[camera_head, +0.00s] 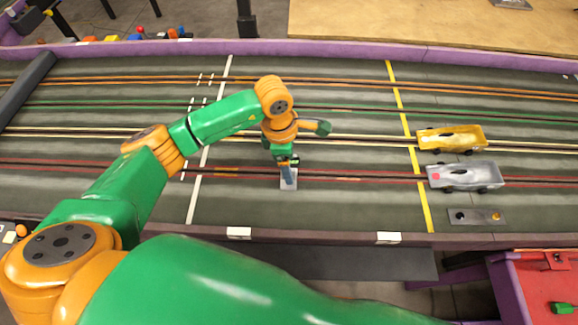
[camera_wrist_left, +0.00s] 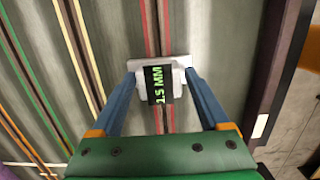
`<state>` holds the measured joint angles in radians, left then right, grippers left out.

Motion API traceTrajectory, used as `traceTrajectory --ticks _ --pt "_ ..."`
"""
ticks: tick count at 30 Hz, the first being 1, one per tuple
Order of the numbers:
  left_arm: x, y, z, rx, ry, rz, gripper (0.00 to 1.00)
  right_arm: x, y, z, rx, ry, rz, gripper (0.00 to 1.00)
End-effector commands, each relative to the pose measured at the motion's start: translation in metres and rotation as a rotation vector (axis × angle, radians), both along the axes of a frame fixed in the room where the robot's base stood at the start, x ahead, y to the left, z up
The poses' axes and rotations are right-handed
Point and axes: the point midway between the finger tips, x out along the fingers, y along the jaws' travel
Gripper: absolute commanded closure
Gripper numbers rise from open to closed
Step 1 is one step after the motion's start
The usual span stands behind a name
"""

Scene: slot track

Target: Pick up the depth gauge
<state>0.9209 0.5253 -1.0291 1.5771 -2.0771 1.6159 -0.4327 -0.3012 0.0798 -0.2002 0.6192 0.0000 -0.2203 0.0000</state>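In the head view the depth gauge (camera_head: 289,184) shows at the red lane, partly hidden by my gripper. My left gripper (camera_head: 287,172) points down over it. In the left wrist view the blue fingers of my left gripper (camera_wrist_left: 160,75) lie against both sides of its body, with no clear gap. My right gripper is not in view.
A yellow slot car (camera_head: 452,139) and a silver slot car (camera_head: 465,176) stand right of the yellow line. A grey plate with two knobs (camera_head: 476,216) lies below them. A purple wall (camera_head: 340,48) edges the track's far side. A red surface (camera_head: 535,285) is at lower right.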

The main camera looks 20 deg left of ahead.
Motion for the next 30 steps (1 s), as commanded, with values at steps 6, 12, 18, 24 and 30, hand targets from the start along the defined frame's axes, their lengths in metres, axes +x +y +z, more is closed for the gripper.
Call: traceTrajectory --ticks 6,12,18,24,30 --pt "0.0 0.0 0.0 0.0 0.0 0.0 0.83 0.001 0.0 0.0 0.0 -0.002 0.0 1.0" --pt "0.0 0.0 0.0 0.0 0.0 0.0 1.0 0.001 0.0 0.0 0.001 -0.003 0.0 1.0" --pt "0.001 0.0 0.007 -0.001 -0.002 0.0 1.0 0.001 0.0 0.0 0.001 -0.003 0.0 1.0" --pt "-0.01 -0.002 0.044 -0.003 -0.007 -0.006 1.0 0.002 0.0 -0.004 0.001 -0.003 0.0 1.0" --pt "-0.059 -0.008 0.094 -0.001 -0.009 -0.009 1.0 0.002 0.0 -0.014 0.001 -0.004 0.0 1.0"
